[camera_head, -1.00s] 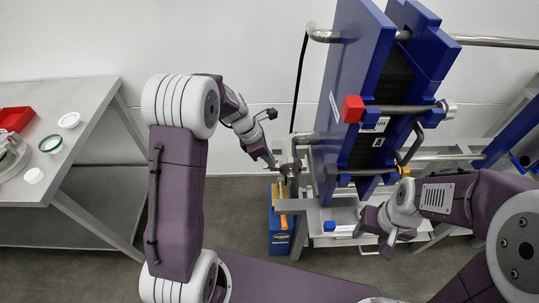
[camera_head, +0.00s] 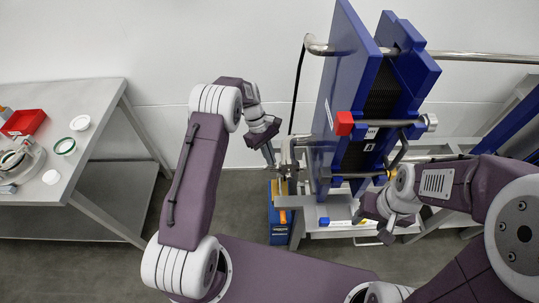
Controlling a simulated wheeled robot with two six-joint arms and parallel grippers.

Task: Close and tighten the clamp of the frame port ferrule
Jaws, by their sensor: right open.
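The frame port ferrule with its metal clamp (camera_head: 287,168) is at the left side of the blue plate-pack frame, in the middle of the head view. It is small here, and I cannot tell how the clamp's halves and nut stand. My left gripper (camera_head: 270,155) is just left of the ferrule and slightly above it, pointing down. Its fingers look very near the clamp; contact cannot be told. I cannot make out whether they are apart. My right gripper (camera_head: 371,227) is open and empty, low in front of the frame, to the right of the ferrule.
The blue plate frame (camera_head: 340,80) has a red block (camera_head: 344,123) on its front. A blue and orange unit (camera_head: 280,222) stands below the ferrule. A grey table (camera_head: 95,105) at left holds a red tray (camera_head: 24,122) and white lids. A black cable hangs behind the ferrule.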

